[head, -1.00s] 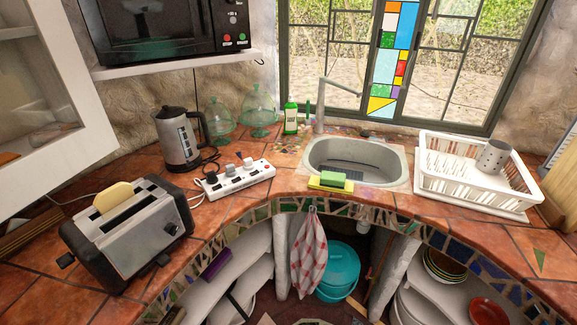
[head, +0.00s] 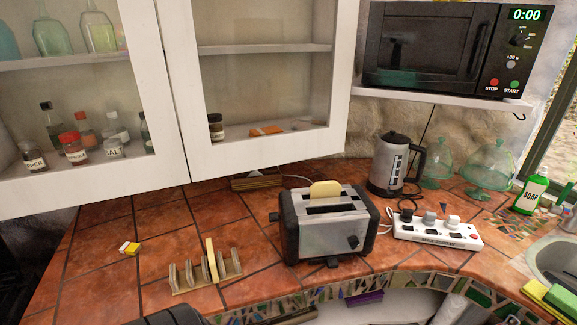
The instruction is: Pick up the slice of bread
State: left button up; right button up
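A pale slice of bread (head: 326,189) stands upright in the rear slot of the silver and black toaster (head: 327,235), with its top sticking out. The toaster's front slot looks empty. Another yellowish, thin slice (head: 211,259) stands upright in a wooden toast rack (head: 185,287) to the left of the toaster, seen nearly edge-on. Neither gripper's fingers show. A dark rounded part at the bottom edge, below the rack, looks like part of my arm.
A power strip (head: 437,232) and kettle (head: 396,164) stand right of the toaster. Open white wall cabinets (head: 173,90) and a microwave (head: 447,50) hang above. Tiles between rack and toaster are clear.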

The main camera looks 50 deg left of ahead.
aim_at(212, 262)
jog(key=k+u, duration=0.1)
jog(key=u, duration=0.85)
jog(key=k+j+u, duration=0.1)
jog(key=u, duration=0.4)
jog(key=j+u, duration=0.15)
jog(key=u, duration=0.35)
jog(key=k, duration=0.05)
